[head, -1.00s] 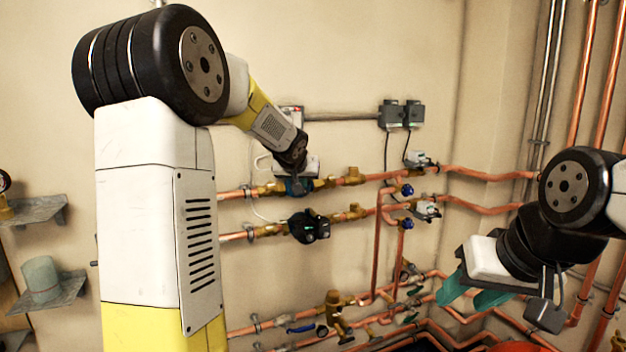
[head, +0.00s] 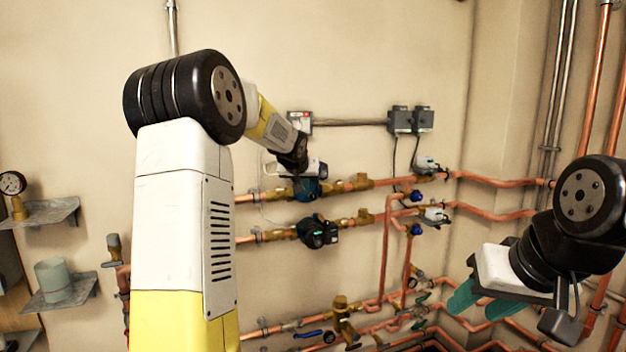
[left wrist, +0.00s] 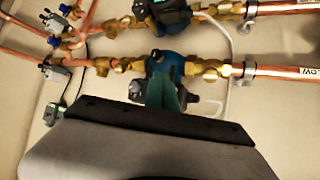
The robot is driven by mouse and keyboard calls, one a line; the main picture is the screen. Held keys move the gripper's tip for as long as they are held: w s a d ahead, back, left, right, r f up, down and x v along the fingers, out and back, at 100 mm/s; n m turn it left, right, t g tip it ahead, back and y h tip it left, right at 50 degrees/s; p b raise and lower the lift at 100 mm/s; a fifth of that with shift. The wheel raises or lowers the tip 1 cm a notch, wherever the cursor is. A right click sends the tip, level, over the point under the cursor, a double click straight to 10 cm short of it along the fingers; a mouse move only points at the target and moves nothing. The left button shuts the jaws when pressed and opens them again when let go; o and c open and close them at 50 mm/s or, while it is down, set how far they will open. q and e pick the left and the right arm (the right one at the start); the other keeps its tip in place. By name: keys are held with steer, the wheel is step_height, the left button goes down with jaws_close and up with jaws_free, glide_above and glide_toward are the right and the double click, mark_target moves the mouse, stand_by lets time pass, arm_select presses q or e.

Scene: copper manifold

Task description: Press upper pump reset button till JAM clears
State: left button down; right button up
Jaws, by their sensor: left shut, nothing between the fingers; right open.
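The upper pump (head: 311,188) has a blue body on the upper copper pipe. It also shows in the left wrist view (left wrist: 166,64), which sees the wall upside down. My left gripper (head: 303,184) is at this pump, with its fingers shut and empty. In the left wrist view its teal fingers (left wrist: 162,88) point at the pump and cover part of it. I cannot tell whether they touch it. The reset button and any JAM display are hidden or too small to see. My right gripper (head: 476,297) is open and empty at the lower right, away from the pumps.
A dark lower pump (head: 318,232) sits on the pipe below. Grey boxes (head: 410,119) hang on the wall at upper right, and a small switch box (head: 299,121) above the upper pump. Wall shelves (head: 62,290) stand at left. Copper pipes run below and at right.

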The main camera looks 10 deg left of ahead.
arm_select(q)
steer(key=shift+w+a, duration=0.7)
steer(key=shift+w, duration=0.35)
steer(key=shift+w, duration=0.1)
stand_by(1.3)
steer(key=shift+w+a, duration=0.2)
steer(key=shift+w, duration=0.05)
steer(key=shift+w+a, duration=0.3)
steer(key=shift+w, duration=0.1)
stand_by(0.6)
stand_by(0.4)
steer(key=shift+s+d, duration=0.5)
steer(key=shift+s, duration=0.25)
steer(key=s+d, duration=0.1)
steer(key=s, duration=0.1)
steer(key=s+d, duration=0.2)
